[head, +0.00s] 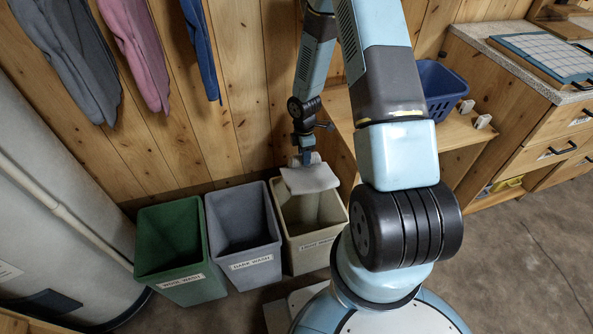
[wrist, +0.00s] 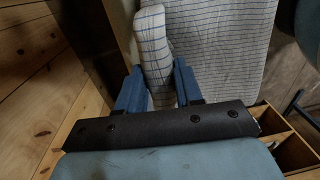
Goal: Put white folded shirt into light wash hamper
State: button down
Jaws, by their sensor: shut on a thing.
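My gripper (head: 306,160) is shut on the white folded shirt (head: 311,179), which hangs over the mouth of the light wash hamper. In the wrist view, the blue fingers of my gripper (wrist: 158,78) pinch a fold of the shirt (wrist: 225,45), which is white with thin dark lines. The light wash hamper (head: 312,263) is a cream open bin, at the right end of a row of three. The shirt covers part of its opening, and my arm hides a little of its right side.
A grey dark wash hamper (head: 245,274) stands directly left of the light one, with a green hamper (head: 192,290) beyond it. A wooden bench with a blue basket (head: 441,90) is to the right. Garments (head: 136,45) hang on the plank wall.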

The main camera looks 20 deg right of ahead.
aim_at(298, 166)
jog(key=a+f+n, duration=0.1)
jog(key=n, duration=0.1)
jog(key=s+a+f+n, duration=0.1)
jog(key=n, duration=0.2)
jog(key=s+a+f+n, duration=0.1)
jog(key=n, duration=0.1)
jog(key=shift+s+f+h, duration=0.1)
jog(key=shift+s+h, duration=0.1)
jog(key=shift+h, duration=0.1)
jog(key=shift+s+a+f+n, duration=0.2)
jog(key=shift+a+n, duration=0.05)
jog(key=shift+n, duration=0.35)
jog(key=shift+s+a+f+n, duration=0.2)
jog(key=shift+n, duration=0.4)
notch_tip(298, 166, down, 7)
jog(key=c, duration=0.7)
grip_release()
jog(key=shift+o, duration=0.2)
jog(key=shift+r, duration=0.2)
jog(key=r, duration=0.9)
jog(key=a+r, duration=0.1)
jog(key=r, duration=0.3)
jog(key=shift+w+r, duration=0.2)
jog(key=shift+w, duration=0.2)
jog(key=shift+d, duration=0.1)
